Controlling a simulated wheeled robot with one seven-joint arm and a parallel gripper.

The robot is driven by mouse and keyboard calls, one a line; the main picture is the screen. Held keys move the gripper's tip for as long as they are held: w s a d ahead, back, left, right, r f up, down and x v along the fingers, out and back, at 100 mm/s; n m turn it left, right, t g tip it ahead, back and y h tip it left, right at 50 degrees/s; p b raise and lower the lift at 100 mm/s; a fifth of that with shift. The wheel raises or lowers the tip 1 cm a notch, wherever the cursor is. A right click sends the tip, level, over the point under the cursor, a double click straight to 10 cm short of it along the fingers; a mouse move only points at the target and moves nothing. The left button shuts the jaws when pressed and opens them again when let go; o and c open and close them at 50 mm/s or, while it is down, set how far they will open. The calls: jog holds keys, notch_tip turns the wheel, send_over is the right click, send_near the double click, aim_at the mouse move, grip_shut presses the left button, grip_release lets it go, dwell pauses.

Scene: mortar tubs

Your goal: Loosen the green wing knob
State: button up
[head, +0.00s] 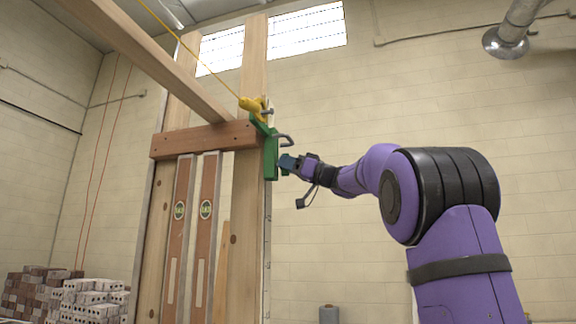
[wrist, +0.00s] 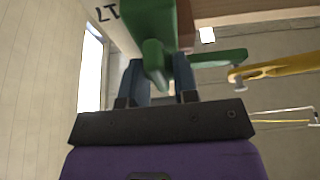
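A green wing knob (wrist: 155,62) sits on a green clamp body (wrist: 150,18) in the wrist view. My gripper (wrist: 160,72) reaches up to it, its two dark blue fingers standing apart, one on either side of the knob. The knob partly overlaps the left finger, and a narrow gap seems to show beside the right finger, so I see no firm hold. In the head view the green clamp (head: 271,155) hangs on the right side of the wooden post, and my gripper (head: 286,162) is right beside it; the knob itself is too small to make out there.
A yellow hook (head: 252,104) on a yellow rope is just above the clamp. A wooden crosspiece (head: 205,138) and a tall post (head: 247,210) stand left of it. Two levels (head: 205,210) lean there. Bricks (head: 90,295) are stacked at lower left. Right of the post, the space around my arm is open.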

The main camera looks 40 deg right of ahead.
jog(key=o, duration=0.4)
jog(key=shift+d, duration=0.1)
jog(key=v, duration=1)
jog(key=shift+s+f, duration=0.2)
jog(key=shift+s, duration=0.1)
jog(key=shift+d, duration=0.2)
